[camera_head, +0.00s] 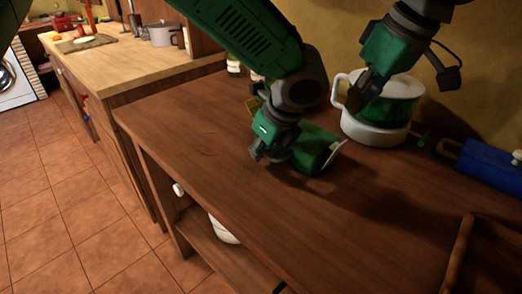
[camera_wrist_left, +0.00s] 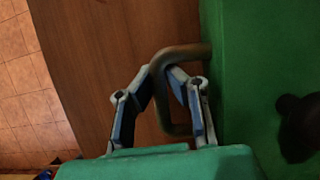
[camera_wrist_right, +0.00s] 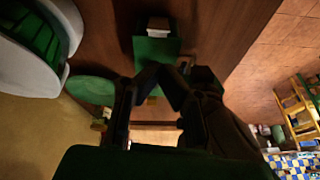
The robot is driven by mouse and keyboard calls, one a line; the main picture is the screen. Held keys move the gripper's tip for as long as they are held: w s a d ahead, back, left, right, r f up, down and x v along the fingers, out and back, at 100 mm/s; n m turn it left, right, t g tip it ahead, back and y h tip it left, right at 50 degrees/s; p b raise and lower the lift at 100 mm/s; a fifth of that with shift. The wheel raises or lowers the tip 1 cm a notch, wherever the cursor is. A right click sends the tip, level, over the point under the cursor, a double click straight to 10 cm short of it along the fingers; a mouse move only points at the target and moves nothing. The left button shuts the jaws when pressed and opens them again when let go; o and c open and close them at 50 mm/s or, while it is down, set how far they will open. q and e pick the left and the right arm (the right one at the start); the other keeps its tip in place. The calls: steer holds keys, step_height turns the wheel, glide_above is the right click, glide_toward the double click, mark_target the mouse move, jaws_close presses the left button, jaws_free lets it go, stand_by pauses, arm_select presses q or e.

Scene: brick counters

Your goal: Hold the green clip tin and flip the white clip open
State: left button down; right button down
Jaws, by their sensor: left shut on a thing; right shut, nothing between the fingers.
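The green clip tin (camera_head: 318,147) stands on the brown wooden counter in the head view. Its white clip (camera_head: 334,153) shows as a thin pale strip at its right side. My left gripper (camera_head: 262,152) is at the tin's left side; in the left wrist view its fingers (camera_wrist_left: 166,76) are closed on a brownish handle (camera_wrist_left: 182,52) beside the green tin wall (camera_wrist_left: 240,70). My right gripper (camera_head: 353,102) is shut and empty, above and right of the tin. In the right wrist view its fingertips (camera_wrist_right: 160,72) appear in front of the tin (camera_wrist_right: 156,48) and pale clip (camera_wrist_right: 158,27), apart from them as far as shows.
A white and green lidded jar (camera_head: 384,132) stands just behind my right gripper. A blue box (camera_head: 488,166) lies to the right, and a wooden tray (camera_head: 458,262) is at the front right. Small jars stand behind my left arm. The counter's left part is clear.

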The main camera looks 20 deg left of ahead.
arm_select(q)
steer(key=shift+a+f, duration=0.1)
steer(key=shift+a, duration=0.55)
arm_select(e)
steer(key=w+a+m+h, duration=0.2)
steer(key=a+m, duration=0.2)
steer(key=a, duration=0.1)
arm_select(q)
steer(key=shift+d, duration=0.4)
arm_select(e)
glide_above(324, 144)
steer(key=f, duration=0.6)
steer(key=shift+s+d, duration=0.15)
steer(key=shift+d, duration=0.15)
arm_select(q)
steer(key=shift+a, duration=0.25)
arm_select(e)
steer(key=shift+a+f, duration=0.3)
steer(key=shift+f, duration=0.4)
steer(key=shift+d, duration=0.1)
arm_select(q)
steer(key=shift+d, duration=0.25)
arm_select(e)
steer(key=shift+d, duration=0.2)
arm_select(q)
steer(key=shift+a, duration=0.15)
arm_select(e)
steer(key=shift+a, duration=0.2)
steer(key=shift+d, duration=0.1)
